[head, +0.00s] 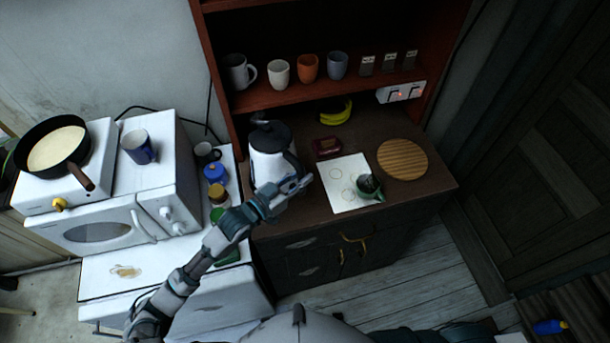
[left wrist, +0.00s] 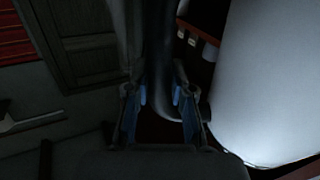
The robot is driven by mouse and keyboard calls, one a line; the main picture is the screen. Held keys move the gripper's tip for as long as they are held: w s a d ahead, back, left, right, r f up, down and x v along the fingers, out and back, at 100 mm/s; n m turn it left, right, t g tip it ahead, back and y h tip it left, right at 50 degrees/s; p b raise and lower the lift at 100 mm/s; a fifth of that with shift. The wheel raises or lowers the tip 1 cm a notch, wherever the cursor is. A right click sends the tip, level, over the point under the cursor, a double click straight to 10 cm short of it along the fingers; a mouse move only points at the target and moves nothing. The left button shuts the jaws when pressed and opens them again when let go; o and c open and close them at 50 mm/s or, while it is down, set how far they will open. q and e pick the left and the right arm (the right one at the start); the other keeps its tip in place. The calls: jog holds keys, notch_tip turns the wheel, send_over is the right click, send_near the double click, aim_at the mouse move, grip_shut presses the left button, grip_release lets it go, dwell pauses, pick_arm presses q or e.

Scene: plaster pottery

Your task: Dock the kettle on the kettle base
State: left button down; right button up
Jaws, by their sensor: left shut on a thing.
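The kettle (head: 268,148), white with a dark lid and dark handle, is upright at the left of the dark counter, below the shelf. My left gripper (head: 298,182) is at its right side, shut on the kettle's handle. In the left wrist view the gripper's fingers (left wrist: 160,98) close around the dark handle, and the white kettle body (left wrist: 268,80) fills the right side. I cannot make out the kettle base; the kettle's underside is hidden behind my arm. I cannot tell whether the kettle touches the counter. My right gripper is not in view.
A white paper (head: 344,172) with a green cup (head: 369,188), a round wooden board (head: 402,158), a dark red box (head: 327,147) and bananas (head: 337,113) are on the counter. A power strip (head: 401,92) hangs at the shelf's right. Jars stand left of the kettle.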

pick_arm(q)
jog(key=shift+a+r, duration=0.15)
jog(key=shift+a, duration=0.25)
jog(key=shift+d, duration=0.45)
jog(key=shift+d+f, duration=0.3)
jog(key=shift+d, duration=0.1)
jog(key=shift+f+b, duration=0.15)
jog(key=shift+b, duration=0.15)
jog(key=shift+a, duration=0.1)
jog(key=c, duration=1.4)
grip_release()
jog(key=shift+a+f, duration=0.15)
jog(key=shift+a, duration=0.1)
jog(key=shift+c, duration=0.2)
jog(key=shift+o, duration=0.8)
jog(key=shift+a, duration=0.15)
jog(key=shift+s+a, duration=0.1)
jog(key=shift+a, duration=0.05)
jog(key=shift+f, duration=0.2)
jog(key=p+v, duration=0.1)
jog(key=v, duration=0.9)
jog(key=shift+s, duration=0.3)
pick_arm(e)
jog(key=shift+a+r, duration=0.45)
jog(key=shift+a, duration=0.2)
